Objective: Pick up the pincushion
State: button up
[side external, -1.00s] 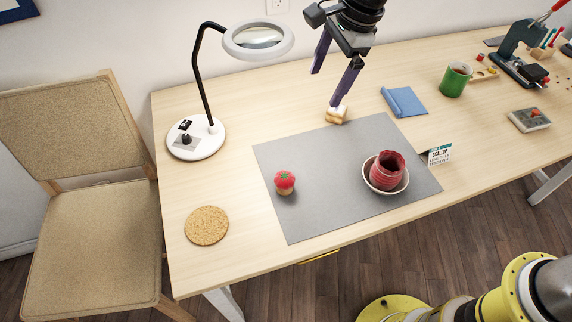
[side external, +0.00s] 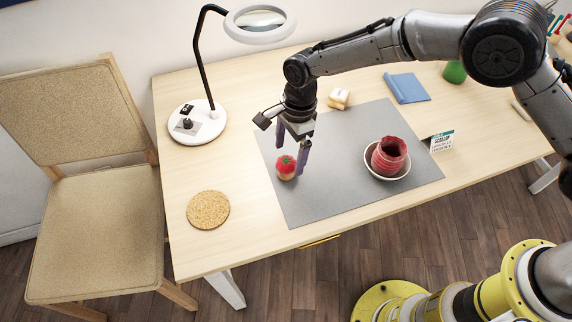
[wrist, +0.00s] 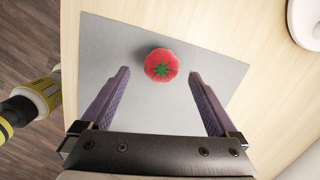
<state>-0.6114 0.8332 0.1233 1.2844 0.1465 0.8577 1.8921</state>
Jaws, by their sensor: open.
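The pincushion (side external: 287,165) is a red tomato shape with a green star top on a tan base. It stands on the left part of the grey mat (side external: 330,200). In the wrist view the pincushion (wrist: 161,65) lies beyond and between the purple fingertips, nearer the middle. My gripper (side external: 292,155) is open and empty, with its fingers pointing down close to the pincushion. In the side view one finger is behind it and the other is to its right. I cannot tell whether either finger touches it.
A red ribbed cup (side external: 389,155) sits in a bowl (side external: 372,172) on the mat's right side. A small card (side external: 442,141) stands beside it. A cork coaster (side external: 208,210) lies left of the mat. A magnifier lamp (side external: 198,130) stands at back left; a cream block (side external: 340,98) lies behind the mat.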

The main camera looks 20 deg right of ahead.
aim_at(287, 160)
jog(key=shift+a+f, duration=0.2)
jog(key=shift+f, duration=1.15)
jog(key=shift+a+f, duration=0.2)
jog(key=shift+f, duration=1.15)
jog(key=shift+c, duration=0.2)
jog(key=c, duration=1.4)
jog(key=shift+r, duration=0.1)
